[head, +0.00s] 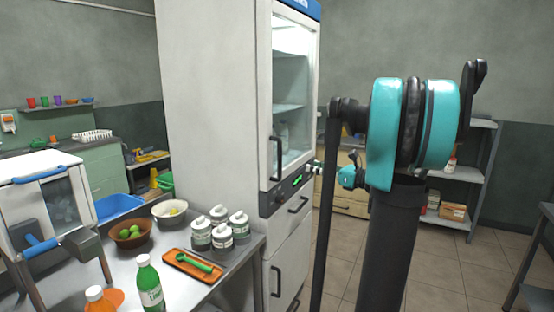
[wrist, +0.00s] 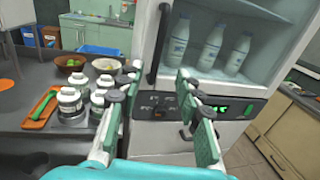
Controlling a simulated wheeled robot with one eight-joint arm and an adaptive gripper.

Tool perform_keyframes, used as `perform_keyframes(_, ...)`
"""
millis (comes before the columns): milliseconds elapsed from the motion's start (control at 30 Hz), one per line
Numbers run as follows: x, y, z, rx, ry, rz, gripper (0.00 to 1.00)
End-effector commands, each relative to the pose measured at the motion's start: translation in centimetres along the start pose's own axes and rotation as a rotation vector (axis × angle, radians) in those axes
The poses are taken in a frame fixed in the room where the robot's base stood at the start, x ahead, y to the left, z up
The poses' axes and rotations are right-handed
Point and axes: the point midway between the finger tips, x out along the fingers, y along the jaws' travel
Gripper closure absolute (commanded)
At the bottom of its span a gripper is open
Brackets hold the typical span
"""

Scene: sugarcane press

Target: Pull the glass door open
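The glass door (head: 291,95) is the upper front of a tall white cabinet (head: 215,110) and looks closed. Its dark vertical handle (head: 276,158) is on the door's left edge; in the wrist view the handle (wrist: 163,35) runs down toward the panel, and white bottles (wrist: 211,47) stand behind the glass (wrist: 245,45). My gripper (wrist: 158,80) is open and empty, its fingers spread in front of the control panel, below the handle. In the head view my gripper is small and partly hidden, right of the panel. I see no contact with the handle.
A metal table (head: 246,256) at the left holds jars (head: 222,235), an orange tray (head: 186,263), bowls (head: 134,234) and bottles (head: 150,287). Shelves (head: 470,177) stand at the back right. Floor (head: 440,275) at the right is clear.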

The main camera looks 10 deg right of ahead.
Motion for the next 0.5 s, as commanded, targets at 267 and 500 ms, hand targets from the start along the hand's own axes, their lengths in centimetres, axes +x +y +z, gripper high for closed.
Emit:
perform_keyframes(267,4.6,0.2,-0.1,-0.003,0.002,0.005,0.64)
perform_keyframes(500,9.4,0.2,-0.1,-0.004,0.003,0.005,0.64)
